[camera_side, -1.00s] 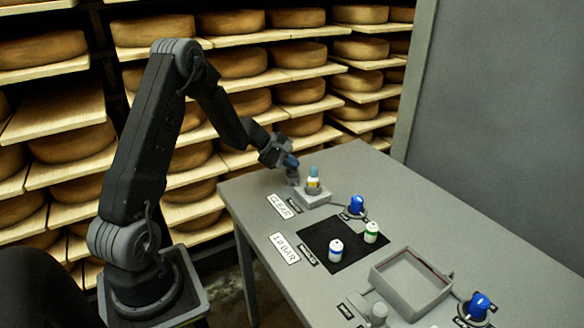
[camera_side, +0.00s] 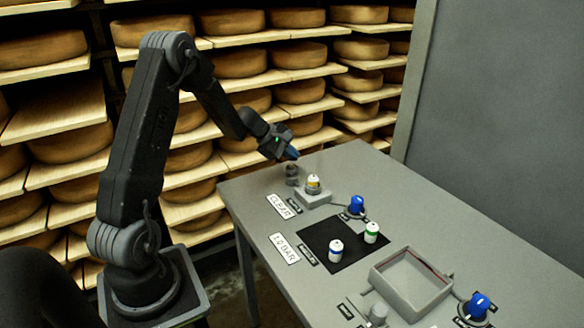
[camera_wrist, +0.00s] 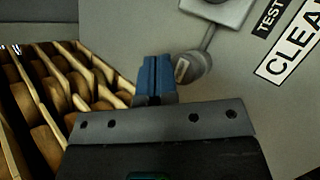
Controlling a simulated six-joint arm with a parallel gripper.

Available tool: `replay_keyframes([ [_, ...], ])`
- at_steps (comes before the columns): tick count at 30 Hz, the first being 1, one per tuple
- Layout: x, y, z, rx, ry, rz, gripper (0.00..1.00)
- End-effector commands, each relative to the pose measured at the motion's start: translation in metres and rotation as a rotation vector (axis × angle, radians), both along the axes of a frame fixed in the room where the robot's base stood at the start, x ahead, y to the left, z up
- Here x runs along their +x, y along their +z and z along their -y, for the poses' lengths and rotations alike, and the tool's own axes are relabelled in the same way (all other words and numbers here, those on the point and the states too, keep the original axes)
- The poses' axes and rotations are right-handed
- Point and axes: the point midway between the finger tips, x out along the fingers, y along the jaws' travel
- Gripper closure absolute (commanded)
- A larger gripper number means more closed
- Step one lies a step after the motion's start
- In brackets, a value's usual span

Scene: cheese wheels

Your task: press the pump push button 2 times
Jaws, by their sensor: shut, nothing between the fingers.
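Two short grey cylinders could be the pump push button, and I cannot tell which. One grey cylinder (camera_side: 292,175) stands at the table's far left corner, beside the grey block. It also shows in the wrist view (camera_wrist: 195,67), just right of my fingertips and joined by a thin rod or tube to the block. The other grey cylinder (camera_side: 378,312) is at the near edge, beside a small dark label too blurred to read. My gripper (camera_side: 293,154) is shut and empty, above the far cylinder and apart from it. Its blue fingertips (camera_wrist: 157,78) are together.
A yellow-banded vial (camera_side: 313,184) stands on the grey block (camera_side: 313,198). Blue-banded (camera_side: 336,251) and green-banded (camera_side: 371,232) vials stand on a black mat (camera_side: 312,232). Blue knobs (camera_side: 357,205) (camera_side: 479,305) and a grey tray (camera_side: 376,281) lie to the right. Cheese shelves stand behind.

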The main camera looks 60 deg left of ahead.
Motion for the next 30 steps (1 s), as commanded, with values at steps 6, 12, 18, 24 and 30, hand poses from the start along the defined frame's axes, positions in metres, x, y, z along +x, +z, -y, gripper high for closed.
replay_keyframes([
  [6, 0.0, 0.022, -0.001, 0.003, 0.0, 0.003, 1.0],
  [12, 0.0, 0.039, 0.0, 0.003, -0.001, 0.002, 1.0],
  [18, 0.0, 0.044, 0.0, 0.001, -0.001, 0.0, 1.0],
  [24, 0.0, 0.044, 0.0, 0.001, -0.001, 0.0, 1.0],
  [30, 0.0, 0.044, 0.0, 0.0, 0.0, 0.0, 1.0],
])
